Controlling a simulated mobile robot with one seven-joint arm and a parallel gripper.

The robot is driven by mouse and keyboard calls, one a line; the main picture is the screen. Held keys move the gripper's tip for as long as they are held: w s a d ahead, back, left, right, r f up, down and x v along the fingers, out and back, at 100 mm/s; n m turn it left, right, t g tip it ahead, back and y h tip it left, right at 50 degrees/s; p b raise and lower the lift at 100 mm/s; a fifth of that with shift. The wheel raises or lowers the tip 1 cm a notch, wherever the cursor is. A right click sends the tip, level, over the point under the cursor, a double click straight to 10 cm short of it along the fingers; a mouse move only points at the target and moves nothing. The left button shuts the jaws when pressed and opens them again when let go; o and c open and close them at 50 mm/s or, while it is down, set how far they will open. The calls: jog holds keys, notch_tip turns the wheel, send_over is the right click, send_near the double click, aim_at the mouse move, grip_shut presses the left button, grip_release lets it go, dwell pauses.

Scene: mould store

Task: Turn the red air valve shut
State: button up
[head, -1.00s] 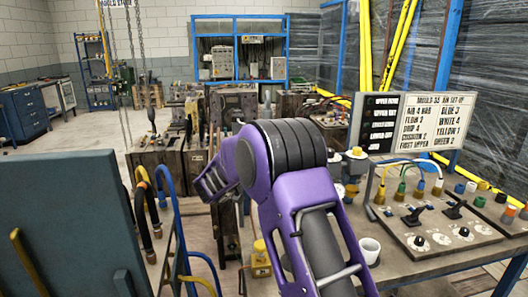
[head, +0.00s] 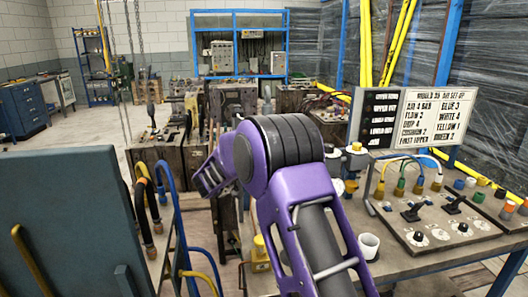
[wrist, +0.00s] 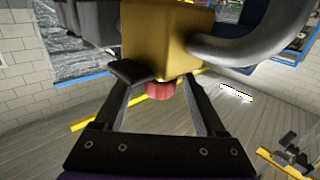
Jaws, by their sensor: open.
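A red knob (wrist: 160,90), which looks like the red air valve, shows in the wrist view below a yellow block (wrist: 168,45). My gripper (wrist: 155,80) is open, with one dark finger on each side of the knob. I cannot tell whether either finger touches it. A flat dark piece (wrist: 132,72) lies across the left fingertip and covers part of that side. In the head view my purple arm reaches forward past the bench; my gripper and the red knob cannot be made out there.
A thick grey pipe (wrist: 250,40) curves close by on the right of the yellow block. A dark board (head: 70,225) and hoses stand left.

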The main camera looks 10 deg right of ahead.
jog(key=v, duration=1.2)
jog(key=shift+w+r, duration=0.1)
